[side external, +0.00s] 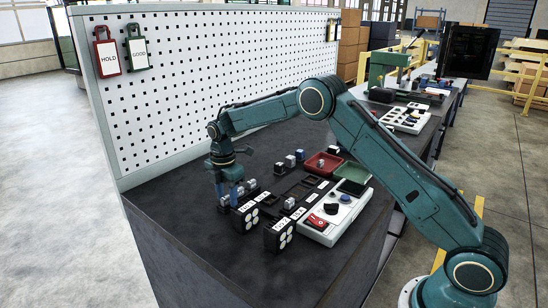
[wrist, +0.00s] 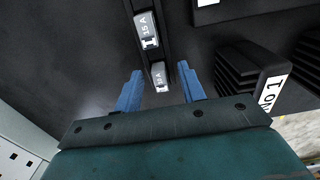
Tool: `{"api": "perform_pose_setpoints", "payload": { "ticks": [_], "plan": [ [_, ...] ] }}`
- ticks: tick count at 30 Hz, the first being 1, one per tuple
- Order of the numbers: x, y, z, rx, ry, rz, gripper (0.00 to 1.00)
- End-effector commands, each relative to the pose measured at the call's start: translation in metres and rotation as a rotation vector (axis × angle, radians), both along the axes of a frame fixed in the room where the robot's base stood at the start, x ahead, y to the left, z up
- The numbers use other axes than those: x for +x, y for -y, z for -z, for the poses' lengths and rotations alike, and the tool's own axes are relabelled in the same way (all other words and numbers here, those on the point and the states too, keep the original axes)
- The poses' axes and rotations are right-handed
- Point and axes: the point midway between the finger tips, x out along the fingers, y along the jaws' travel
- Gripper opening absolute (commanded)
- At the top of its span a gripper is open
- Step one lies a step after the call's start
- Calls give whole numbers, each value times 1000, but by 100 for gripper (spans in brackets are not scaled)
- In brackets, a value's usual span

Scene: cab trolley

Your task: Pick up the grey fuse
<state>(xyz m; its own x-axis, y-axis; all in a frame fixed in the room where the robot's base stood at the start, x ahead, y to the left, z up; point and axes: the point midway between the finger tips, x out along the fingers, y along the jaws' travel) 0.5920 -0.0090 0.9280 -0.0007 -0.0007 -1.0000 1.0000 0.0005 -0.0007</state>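My gripper (side external: 230,192) points down over the dark bench at the left end of a black fuse rail. In the wrist view its two blue fingers (wrist: 160,68) stand apart with nothing clamped between them. A grey fuse (wrist: 159,76) with a white label sits at the near end of the black rail, in line with the gap between the fingers. A second grey fuse (wrist: 146,32), marked 15 A, sits farther along the same rail. In the side view the finger tips partly hide the rail's near end. I cannot tell whether they touch the near fuse.
Black blocks with white round faces (side external: 278,234) stand in front of the rail. A red tray (side external: 322,160), a green tray (side external: 352,187) and a white control box (side external: 345,222) with a red switch lie to the right. A perforated white panel (side external: 200,90) rises behind. The bench's front left is clear.

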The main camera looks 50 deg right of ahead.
Motion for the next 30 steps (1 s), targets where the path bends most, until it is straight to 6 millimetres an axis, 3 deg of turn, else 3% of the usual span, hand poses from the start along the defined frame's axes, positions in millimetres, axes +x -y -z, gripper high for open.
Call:
{"api": "perform_pose_setpoints", "payload": {
  "ticks": [1,7,20,30],
  "plan": [
    [0,0,0,0,0,0,38],
    [0,0,0,0,0,0,0],
    [0,0,-3,0,1,0,0],
    [1,0,-37,0,4,0,0]
  ]
}}
